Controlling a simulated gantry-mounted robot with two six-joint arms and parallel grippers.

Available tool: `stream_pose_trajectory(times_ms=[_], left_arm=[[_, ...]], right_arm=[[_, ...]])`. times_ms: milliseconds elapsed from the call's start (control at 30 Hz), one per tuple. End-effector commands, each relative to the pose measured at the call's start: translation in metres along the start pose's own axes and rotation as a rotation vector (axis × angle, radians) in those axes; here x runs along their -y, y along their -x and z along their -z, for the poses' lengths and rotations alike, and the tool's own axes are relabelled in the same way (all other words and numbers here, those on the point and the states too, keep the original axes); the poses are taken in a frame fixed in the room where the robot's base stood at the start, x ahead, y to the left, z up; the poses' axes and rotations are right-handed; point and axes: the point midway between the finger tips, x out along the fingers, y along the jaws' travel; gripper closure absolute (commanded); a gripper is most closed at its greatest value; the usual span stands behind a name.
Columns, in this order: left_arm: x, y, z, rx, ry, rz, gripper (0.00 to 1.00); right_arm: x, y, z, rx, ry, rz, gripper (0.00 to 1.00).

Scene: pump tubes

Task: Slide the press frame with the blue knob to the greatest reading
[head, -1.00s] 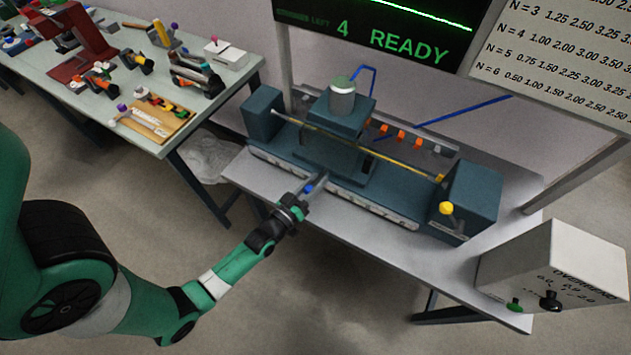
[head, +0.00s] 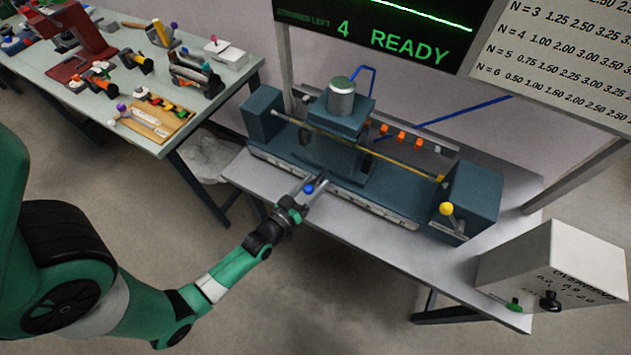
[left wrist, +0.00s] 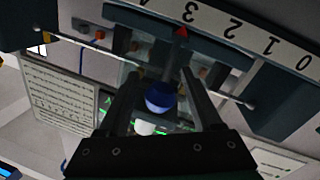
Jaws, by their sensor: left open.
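The press frame (head: 332,150) is a dark teal block with a grey cylinder on top, standing on a long base with a white scale strip (head: 375,205) along its front. The blue knob (head: 308,188) is at its front. My left gripper (head: 310,182) is open with one finger on each side of the knob. In the left wrist view the blue knob (left wrist: 160,98) sits between the two dark fingers, with visible gaps. The red pointer (left wrist: 181,31) is near the 3 on the scale (left wrist: 250,40). My right gripper is not in view.
The frame stands between a left end block (head: 262,112) and a right end block (head: 470,200) with a yellow knob (head: 446,208). A yellow rod (head: 395,160) spans them. A white control box (head: 555,268) is at the right. A cluttered bench (head: 110,60) stands at the left.

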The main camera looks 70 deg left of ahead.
Motion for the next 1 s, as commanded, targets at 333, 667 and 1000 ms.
stream_pose_trajectory(times_ms=[333, 667, 1000], left_arm=[[-0.001, 0.079, 0.0, 0.005, 0.0, 0.001, 0.34], [0.0, 0.108, 0.0, 0.001, 0.0, 0.0, 0.34], [0.0, 0.107, 0.0, 0.001, 0.0, 0.0, 0.34]], right_arm=[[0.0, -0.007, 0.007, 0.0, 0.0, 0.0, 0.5], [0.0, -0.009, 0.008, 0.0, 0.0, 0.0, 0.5], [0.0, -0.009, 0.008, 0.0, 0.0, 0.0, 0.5]])
